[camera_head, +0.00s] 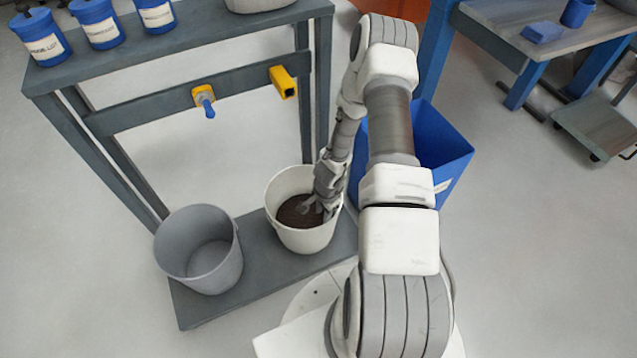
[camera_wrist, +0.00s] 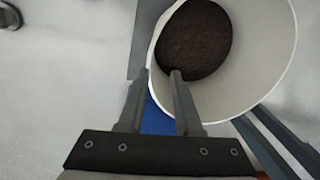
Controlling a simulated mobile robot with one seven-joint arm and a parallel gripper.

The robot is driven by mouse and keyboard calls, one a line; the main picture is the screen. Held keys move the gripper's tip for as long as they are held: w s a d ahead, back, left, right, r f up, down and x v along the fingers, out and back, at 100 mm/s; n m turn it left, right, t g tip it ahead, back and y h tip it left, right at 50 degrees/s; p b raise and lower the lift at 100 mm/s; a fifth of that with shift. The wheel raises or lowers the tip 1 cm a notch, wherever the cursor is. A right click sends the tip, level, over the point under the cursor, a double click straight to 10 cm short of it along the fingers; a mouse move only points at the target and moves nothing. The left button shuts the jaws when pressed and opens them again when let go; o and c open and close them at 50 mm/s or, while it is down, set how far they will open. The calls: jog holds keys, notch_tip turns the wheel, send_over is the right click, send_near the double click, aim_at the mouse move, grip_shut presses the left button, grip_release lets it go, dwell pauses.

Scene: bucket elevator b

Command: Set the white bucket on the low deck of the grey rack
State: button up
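The white bucket (camera_head: 298,238), with dark brown contents, stands upright on the low deck (camera_head: 262,277) of the grey rack (camera_head: 72,118), as far as the head view shows. My gripper (camera_head: 316,207) is at the bucket's right rim, pointing down. In the wrist view my gripper (camera_wrist: 160,76) has its fingers apart, one outside the white bucket (camera_wrist: 262,55) and one inside over the dark contents. The rim passes between them, with a visible gap. The contact of the bucket's base with the deck is partly hidden.
A grey empty bucket (camera_head: 200,262) stands left on the same deck. A blue bin (camera_head: 440,140) is close on the right, behind my arm. A yellow bracket (camera_head: 284,82) and a blue-tipped yellow fitting (camera_head: 205,100) project from the rack's crossbar. Blue canisters (camera_head: 98,22) stand on top.

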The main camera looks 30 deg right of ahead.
jog(key=w+a+r+n+t+y, duration=0.1)
jog(key=w+a+r+n, duration=0.2)
jog(key=r, duration=0.9)
jog(key=w+a+r+n+t, duration=0.1)
jog(key=w+r+n, duration=0.3)
jog(key=r, duration=0.8)
jog(key=s+a+r+n+t, duration=0.1)
jog(key=s+a+r+n, duration=0.1)
jog(key=r, duration=0.6)
jog(key=s+a+r+n, duration=0.1)
jog(key=a+r+n, duration=0.15)
jog(key=r, duration=0.45)
jog(key=s+a+r+n, duration=0.1)
jog(key=s+r+n, duration=0.1)
jog(key=s+r, duration=0.4)
jog(key=s+a+r+n+t+h, duration=0.1)
jog(key=s+r+n, duration=0.1)
jog(key=s+r, duration=0.5)
jog(key=s, duration=0.6)
jog(key=shift+r+n, duration=0.3)
jog(key=shift+n, duration=0.05)
jog(key=shift+s, duration=0.1)
